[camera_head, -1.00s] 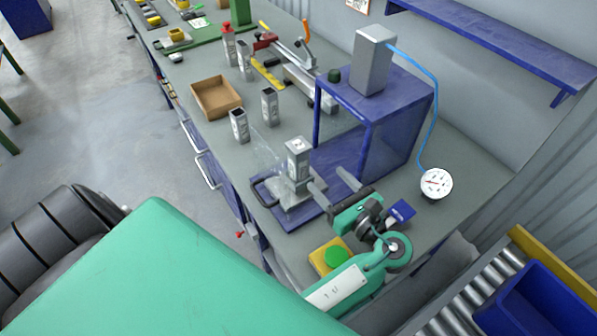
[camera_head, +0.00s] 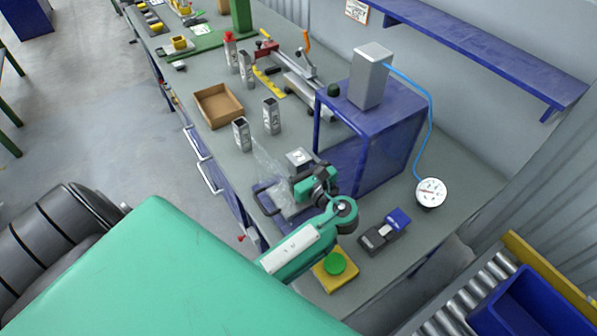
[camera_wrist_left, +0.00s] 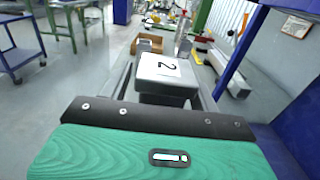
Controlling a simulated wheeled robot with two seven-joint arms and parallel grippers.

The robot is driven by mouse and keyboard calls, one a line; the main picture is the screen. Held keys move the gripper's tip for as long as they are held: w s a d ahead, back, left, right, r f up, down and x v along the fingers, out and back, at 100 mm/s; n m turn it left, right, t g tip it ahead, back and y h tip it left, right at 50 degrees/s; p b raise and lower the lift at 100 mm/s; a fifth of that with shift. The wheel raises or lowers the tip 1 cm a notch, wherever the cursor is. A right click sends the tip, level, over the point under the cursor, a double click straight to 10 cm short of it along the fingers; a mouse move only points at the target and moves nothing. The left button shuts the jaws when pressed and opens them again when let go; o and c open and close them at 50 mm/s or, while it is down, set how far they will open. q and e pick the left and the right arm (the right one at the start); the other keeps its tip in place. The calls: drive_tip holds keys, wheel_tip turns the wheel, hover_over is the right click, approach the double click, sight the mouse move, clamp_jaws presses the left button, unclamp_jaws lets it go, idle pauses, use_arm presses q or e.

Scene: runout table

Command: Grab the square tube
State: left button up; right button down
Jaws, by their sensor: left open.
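A grey square tube (camera_head: 299,157) with a pale top marked 2 stands upright at the front of the blue press frame. My left gripper (camera_head: 302,170) is at this tube, hiding most of its body in the head view. In the left wrist view the tube (camera_wrist_left: 166,76) sits between my two open fingers, close ahead of the dark palm. I cannot tell whether a finger touches it. Other grey square tubes stand farther back, among them one (camera_head: 241,134) and another (camera_head: 271,115) near the cardboard box. My right gripper is not in view.
The blue press frame (camera_head: 398,122) rises close beside my left gripper. A clear sheet (camera_head: 268,165) stands by the tube. A yellow box with a green button (camera_head: 335,264), a small dark device (camera_head: 381,237), and a gauge (camera_head: 431,192) stand nearer. The cardboard box (camera_head: 218,104) lies behind.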

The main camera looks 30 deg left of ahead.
use_arm(q)
drive_tip(key=shift+w+a, duration=0.1)
drive_tip(key=shift+a, duration=0.05)
drive_tip(key=c, duration=1.1)
drive_tip(key=shift+r, duration=0.1)
drive_tip(key=shift+c, duration=0.2)
